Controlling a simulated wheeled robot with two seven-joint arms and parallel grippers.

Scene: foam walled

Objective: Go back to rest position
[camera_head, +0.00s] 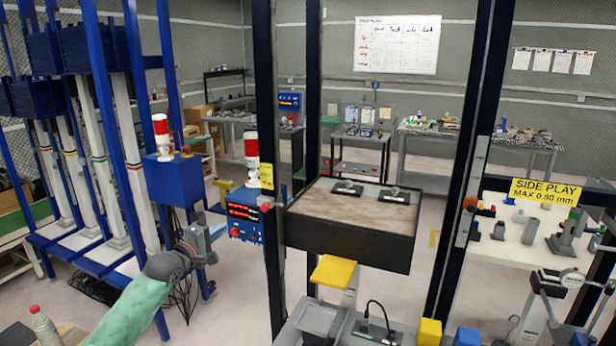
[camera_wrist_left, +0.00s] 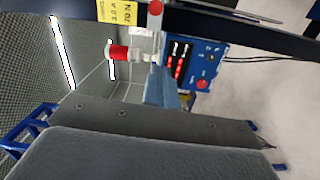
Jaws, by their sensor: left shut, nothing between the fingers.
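My left gripper (camera_head: 204,243) is at the end of my green-sleeved left arm, which reaches in from the bottom left of the head view. It is shut and empty, raised in front of the blue rack and left of the blue control box (camera_head: 245,218). In the left wrist view, dark grey gripper parts (camera_wrist_left: 150,135) fill the lower part, with nothing held. The control box with red displays also shows there (camera_wrist_left: 195,65), beyond the gripper. My right gripper is not in view.
A blue rack (camera_head: 130,130) stands on the left. A test bench (camera_head: 350,240) between dark posts is in the middle, with a yellow pad (camera_head: 333,271) in front. A white table (camera_head: 520,232) with parts is on the right. Pale floor shows between the rack and the bench.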

